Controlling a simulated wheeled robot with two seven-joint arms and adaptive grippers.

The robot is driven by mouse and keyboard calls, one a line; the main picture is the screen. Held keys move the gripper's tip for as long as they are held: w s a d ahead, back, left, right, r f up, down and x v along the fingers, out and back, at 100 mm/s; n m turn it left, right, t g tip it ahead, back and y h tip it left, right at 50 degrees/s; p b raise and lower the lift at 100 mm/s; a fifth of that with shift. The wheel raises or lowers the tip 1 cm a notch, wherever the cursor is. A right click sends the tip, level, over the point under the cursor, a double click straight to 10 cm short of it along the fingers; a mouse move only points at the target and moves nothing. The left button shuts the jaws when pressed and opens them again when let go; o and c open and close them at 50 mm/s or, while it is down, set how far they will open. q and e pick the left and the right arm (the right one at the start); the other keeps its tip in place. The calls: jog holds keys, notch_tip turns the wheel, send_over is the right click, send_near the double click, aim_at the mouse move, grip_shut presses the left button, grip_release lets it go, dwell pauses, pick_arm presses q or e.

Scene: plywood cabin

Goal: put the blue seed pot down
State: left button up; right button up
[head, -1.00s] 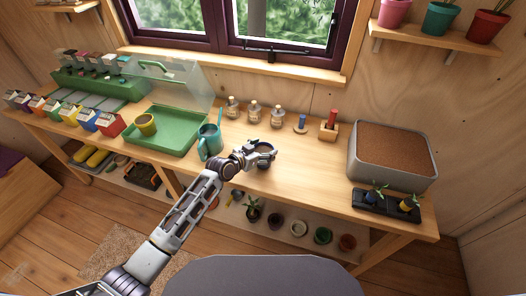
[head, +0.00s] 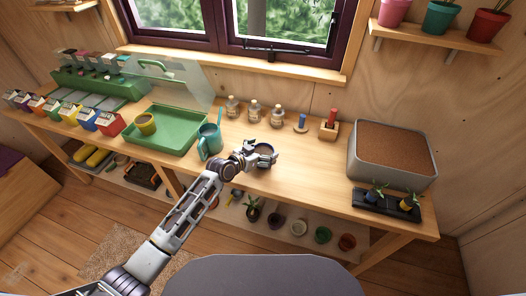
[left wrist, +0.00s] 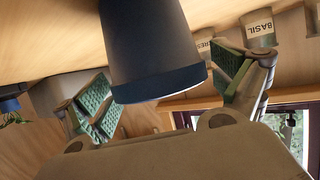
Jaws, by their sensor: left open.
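A dark blue pot (left wrist: 152,45) fills the middle of the left wrist view, which looks upside down. It seems to stand upright on the bench, its base meeting the wood at the picture's top. My left gripper (left wrist: 166,90) is open, with one green-padded finger on each side of the pot and gaps between pads and wall. In the head view my left gripper (head: 256,156) is low over the middle of the bench, around the pot's round top (head: 265,148). The gripper partly hides the pot there. My right gripper is out of view.
A teal watering can (head: 209,142) stands close left of the gripper, beside a green tray (head: 177,142) with a yellow pot. Several bottles (head: 254,112) line the back. A soil bin (head: 385,182) and a black tray (head: 368,207) with seedlings are right. The bench between is clear.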

pick_arm(q)
jog(key=shift+a+r, duration=0.1)
jog(key=shift+r, duration=0.05)
jog(key=v, duration=1.2)
dwell(0.5)
dwell(0.5)
dwell(1.0)
